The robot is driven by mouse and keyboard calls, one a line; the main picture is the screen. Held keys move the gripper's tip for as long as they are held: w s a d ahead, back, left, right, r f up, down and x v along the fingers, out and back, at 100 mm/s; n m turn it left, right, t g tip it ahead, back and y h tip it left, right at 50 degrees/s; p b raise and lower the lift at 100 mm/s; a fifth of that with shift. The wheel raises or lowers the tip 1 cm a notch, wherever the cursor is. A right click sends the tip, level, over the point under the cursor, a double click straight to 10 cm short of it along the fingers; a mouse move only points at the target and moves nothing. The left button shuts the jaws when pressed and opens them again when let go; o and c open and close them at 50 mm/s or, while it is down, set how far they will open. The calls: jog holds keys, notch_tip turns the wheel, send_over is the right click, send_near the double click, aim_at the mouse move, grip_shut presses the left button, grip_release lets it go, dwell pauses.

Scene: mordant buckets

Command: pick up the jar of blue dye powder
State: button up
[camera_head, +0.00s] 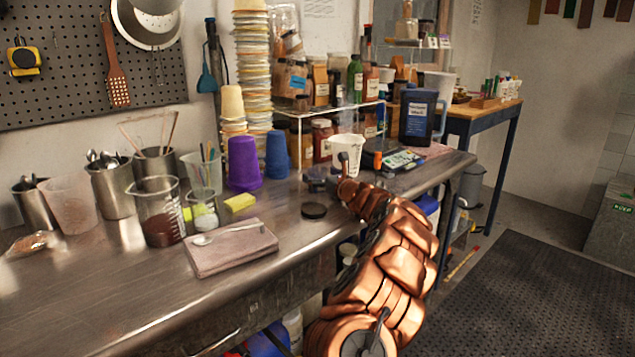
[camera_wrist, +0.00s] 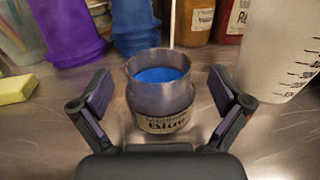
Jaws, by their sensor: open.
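The jar of blue dye powder (camera_wrist: 160,104) stands upright on the metal bench in the wrist view. It is a small clear jar with no lid on, bright blue powder showing at its mouth and a paper label low on its front. My gripper (camera_wrist: 162,93) is open, with one finger on each side of the jar and a visible gap to both. In the head view, my copper-coloured arm reaches over the bench edge. The jar is hard to make out there among dark shapes near the arm's end.
A black round lid (camera_head: 314,211) lies near my arm. A white measuring cup (camera_wrist: 280,50) stands close on the jar's right. A purple cup (camera_head: 244,163), a blue cup (camera_head: 277,155) and a yellow sponge (camera_head: 240,202) are to the left. Bottles and jars crowd the shelf behind.

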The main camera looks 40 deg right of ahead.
jog(key=shift+w+f, duration=0.1)
jog(key=shift+w, duration=0.7)
jog(key=shift+d, duration=0.1)
jog(key=c, duration=1.3)
jog(key=shift+c, duration=0.2)
